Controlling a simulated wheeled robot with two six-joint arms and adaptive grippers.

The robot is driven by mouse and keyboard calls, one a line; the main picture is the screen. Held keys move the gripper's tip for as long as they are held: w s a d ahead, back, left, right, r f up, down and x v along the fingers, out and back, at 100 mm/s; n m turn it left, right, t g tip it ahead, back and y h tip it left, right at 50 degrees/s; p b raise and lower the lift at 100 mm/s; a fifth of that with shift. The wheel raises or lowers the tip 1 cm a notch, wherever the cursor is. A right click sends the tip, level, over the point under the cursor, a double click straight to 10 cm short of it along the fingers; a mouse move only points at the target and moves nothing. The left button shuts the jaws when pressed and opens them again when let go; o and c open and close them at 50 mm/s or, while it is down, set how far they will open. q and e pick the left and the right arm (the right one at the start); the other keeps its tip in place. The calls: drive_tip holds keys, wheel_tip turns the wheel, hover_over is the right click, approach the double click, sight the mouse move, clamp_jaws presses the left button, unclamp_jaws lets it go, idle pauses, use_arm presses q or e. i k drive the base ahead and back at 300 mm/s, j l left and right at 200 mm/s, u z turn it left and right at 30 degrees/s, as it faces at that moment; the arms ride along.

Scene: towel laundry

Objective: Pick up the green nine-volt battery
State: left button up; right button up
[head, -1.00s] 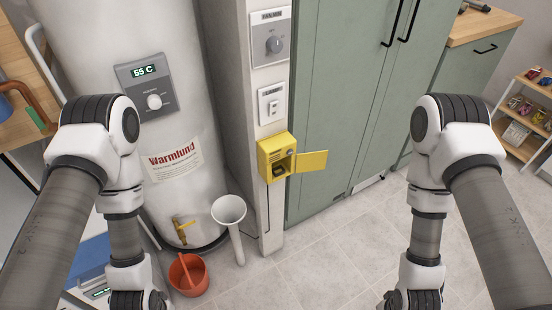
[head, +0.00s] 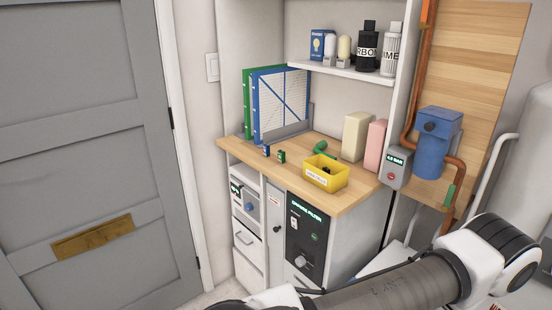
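A small green block (head: 281,156), which looks like the green nine-volt battery, stands upright on the wooden counter (head: 350,190) near its front edge. A similar small blue block (head: 266,151) stands just left of it, close but seemingly apart. Both are too small for me to read any label. One of my arms crosses the bottom right of the head view, in front of and below the counter. Neither of my grippers is in view.
Right of the green block are a yellow bin (head: 326,174) with dark contents and a green curved object (head: 322,148). Binders (head: 278,105) stand behind. Cream (head: 355,136) and pink (head: 376,142) containers stand further right. A shelf (head: 340,70) overhangs the back; a grey door (head: 85,150) is left.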

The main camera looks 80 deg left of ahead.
sight(281, 154)
drive_tip(key=j+u, duration=0.1)
drive_tip(key=u, duration=2.25)
drive_tip(key=j, duration=0.15)
